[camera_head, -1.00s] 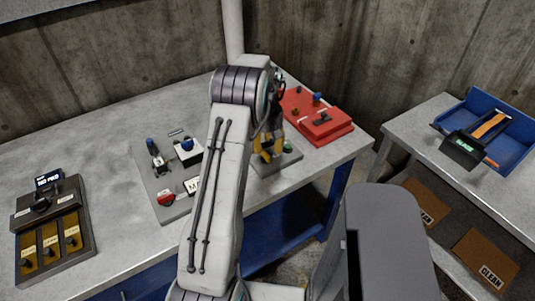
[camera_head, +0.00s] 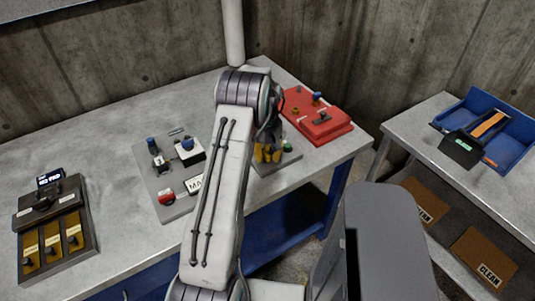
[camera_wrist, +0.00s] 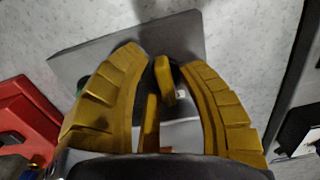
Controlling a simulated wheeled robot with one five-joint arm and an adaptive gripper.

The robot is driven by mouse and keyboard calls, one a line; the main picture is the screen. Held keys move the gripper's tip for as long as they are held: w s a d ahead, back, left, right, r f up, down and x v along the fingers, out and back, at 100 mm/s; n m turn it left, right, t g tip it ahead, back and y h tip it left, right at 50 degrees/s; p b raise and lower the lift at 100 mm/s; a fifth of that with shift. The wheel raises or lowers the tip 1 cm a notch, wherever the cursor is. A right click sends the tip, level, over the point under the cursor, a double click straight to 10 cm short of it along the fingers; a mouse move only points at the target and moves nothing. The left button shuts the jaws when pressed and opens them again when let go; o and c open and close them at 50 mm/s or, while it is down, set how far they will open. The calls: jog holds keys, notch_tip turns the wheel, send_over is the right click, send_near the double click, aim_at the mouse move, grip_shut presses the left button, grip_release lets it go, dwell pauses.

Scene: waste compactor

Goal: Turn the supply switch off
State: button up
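My gripper (camera_head: 267,153) is over a grey plate at the right part of the workbench, partly hidden behind my arm. In the wrist view my gripper (camera_wrist: 163,58) has two ribbed yellow fingers, spread apart above the grey plate (camera_wrist: 85,62). A small yellow upright piece (camera_wrist: 165,80) with a dark part beside it shows between the fingers; I cannot tell whether they touch it. A green knob (camera_head: 287,147) stands on that plate's far right side. No label marks the supply switch readably, so I cannot tell for certain which control it is.
A red control box (camera_head: 318,122) stands right of my gripper. A grey panel (camera_head: 165,185) with a blue knob lies left of my arm. A black box (camera_head: 50,215) with yellow slots is far left. A blue bin (camera_head: 510,125) sits on the right table.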

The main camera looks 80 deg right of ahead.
grip_shut()
jog(key=shift+f+m+b, duration=0.1)
jog(key=shift+m+b, duration=0.2)
jog(key=shift+a+m+b, duration=0.1)
jog(key=shift+m+b, duration=0.5)
jog(key=shift+m, duration=0.4)
jog(key=m+b, duration=0.1)
jog(key=m, duration=0.2)
jog(key=shift+a+m+b, duration=0.1)
jog(key=shift+m+b, duration=0.2)
jog(key=m, duration=0.3)
jog(key=m+b, duration=0.1)
jog(key=m, duration=0.2)
jog(key=shift+w+a+b, duration=0.1)
jog(key=shift+w+b, duration=0.1)
jog(key=shift+b, duration=0.1)
jog(key=m, duration=0.5)
jog(key=shift+w+m+b, duration=0.15)
jog(key=shift+m+b, duration=0.15)
